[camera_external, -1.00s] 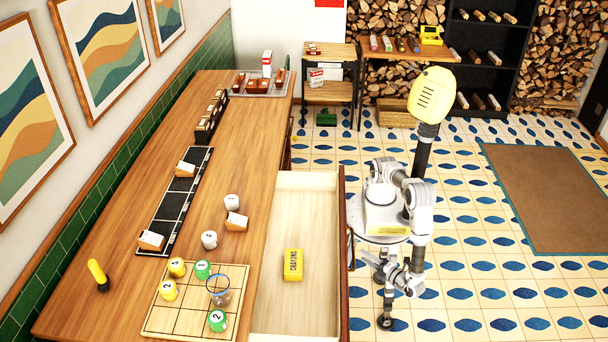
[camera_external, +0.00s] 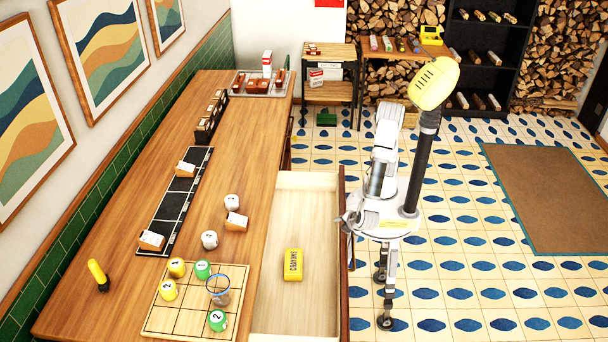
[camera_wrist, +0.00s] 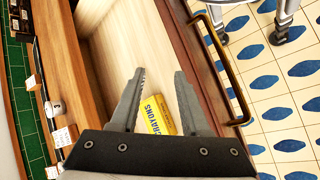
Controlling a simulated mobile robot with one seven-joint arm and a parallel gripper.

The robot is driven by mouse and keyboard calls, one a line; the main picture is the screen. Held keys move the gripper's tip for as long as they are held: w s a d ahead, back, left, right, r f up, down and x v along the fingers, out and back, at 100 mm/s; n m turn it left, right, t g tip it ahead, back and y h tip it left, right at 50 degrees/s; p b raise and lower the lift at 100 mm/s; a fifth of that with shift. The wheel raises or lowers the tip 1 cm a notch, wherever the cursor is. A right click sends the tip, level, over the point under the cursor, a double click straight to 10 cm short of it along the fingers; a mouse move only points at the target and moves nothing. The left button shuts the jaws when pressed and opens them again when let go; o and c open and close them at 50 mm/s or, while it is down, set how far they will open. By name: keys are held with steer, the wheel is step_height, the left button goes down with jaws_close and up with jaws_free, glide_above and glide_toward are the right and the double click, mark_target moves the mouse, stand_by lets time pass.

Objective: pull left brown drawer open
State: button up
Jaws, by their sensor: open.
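A brown-fronted drawer with a pale interior (camera_external: 310,215) stands pulled out from the right side of the wooden table. Its bare floor also shows in the wrist view (camera_wrist: 125,45). A yellow crayons box (camera_external: 293,264) lies inside it and shows between my fingers in the wrist view (camera_wrist: 157,115). The bar handle (camera_wrist: 228,75) is on the drawer's front, right of my fingers and apart from them. My gripper (camera_wrist: 160,80) is open and empty, above the drawer. In the external view my gripper (camera_external: 347,220) is small, by the drawer's front edge.
A brown mat (camera_external: 555,195) lies on the tiled floor, which is clear right of my base.

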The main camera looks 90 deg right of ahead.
steer(key=w+d+r+n+g+y+p, duration=0.1)
steer(key=w+d+r+y, duration=0.2)
steer(key=w+r+y, duration=0.25)
steer(key=n+y, duration=0.2)
steer(key=n, duration=0.5)
glide_above(353, 247)
steer(key=s, duration=0.4)
steer(key=shift+g, duration=0.4)
steer(key=w+f+b, duration=0.1)
steer(key=f+b, duration=0.4)
steer(key=w+f+b, duration=0.1)
steer(key=f+b, duration=0.3)
steer(key=f, duration=0.2)
steer(key=w+f+b, duration=0.1)
steer(key=f+b, duration=0.4)
steer(key=f, duration=0.1)
steer(key=shift+w+f+b, duration=0.15)
steer(key=shift+f+b, duration=0.1)
steer(key=shift+b, duration=0.1)
jaws_close()
